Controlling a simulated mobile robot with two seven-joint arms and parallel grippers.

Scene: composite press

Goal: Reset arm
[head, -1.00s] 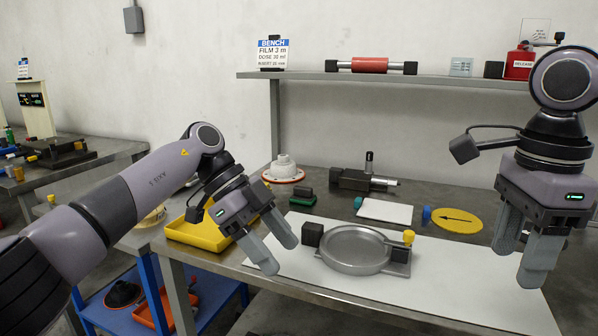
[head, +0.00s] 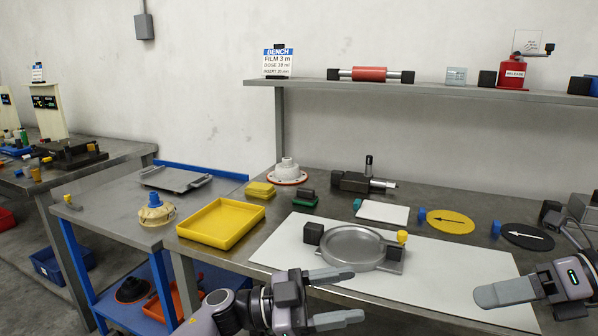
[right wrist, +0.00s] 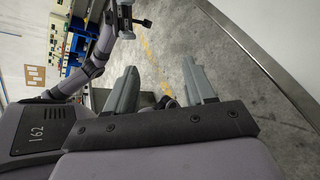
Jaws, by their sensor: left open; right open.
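My left gripper (head: 342,297) is at the bottom middle of the head view, in front of the bench's front edge. Its fingers are spread and empty and point right. My right gripper (head: 480,297) is at the lower right of the head view, near the front of the white mat, with its fingers pointing left. Part of my left arm shows at the upper left of that view.
On the white mat (head: 440,280) sits a round metal dish (head: 352,245) with black blocks. A yellow tray (head: 222,222) is left of it. Yellow (head: 450,221) and black (head: 527,236) arrow discs lie behind the mat. A shelf (head: 430,88) runs above. A blue-framed cart (head: 110,215) stands left.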

